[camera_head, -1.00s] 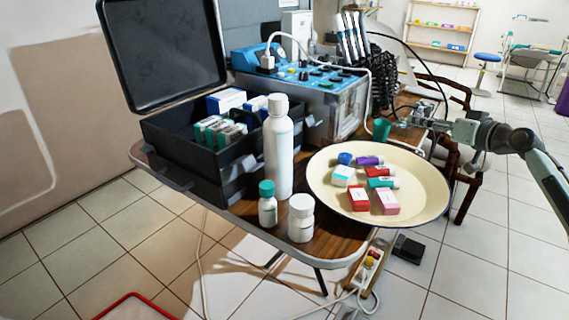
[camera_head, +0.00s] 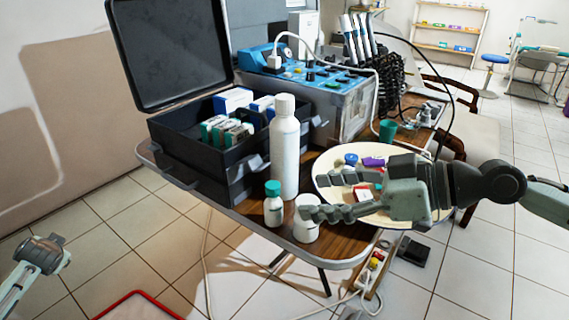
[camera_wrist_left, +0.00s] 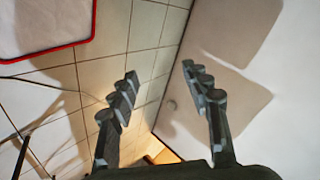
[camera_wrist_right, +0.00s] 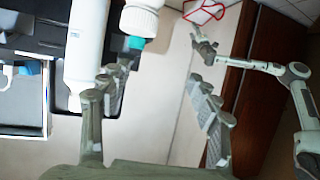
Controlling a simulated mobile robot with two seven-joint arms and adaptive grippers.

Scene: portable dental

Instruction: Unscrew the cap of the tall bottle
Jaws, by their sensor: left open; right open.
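The tall white bottle (camera_head: 285,155) stands upright on the table with its white cap (camera_head: 284,105) on top. It also shows in the right wrist view (camera_wrist_right: 86,45), along the left side of the picture. My right gripper (camera_head: 325,195) reaches in from the right over the round tray, near the short white bottle (camera_head: 306,225), and hides part of that bottle. It is open and empty, to the right of the tall bottle and apart from its cap. My left gripper (camera_wrist_left: 168,85) is open and empty over the floor; its arm shows at the lower left of the head view.
A small bottle with a teal cap (camera_head: 273,205) stands in front of the tall bottle. An open black case (camera_head: 190,155) is behind left. A cream tray (camera_head: 322,163) with several small boxes lies at the right. A blue-topped device (camera_head: 320,110) stands behind.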

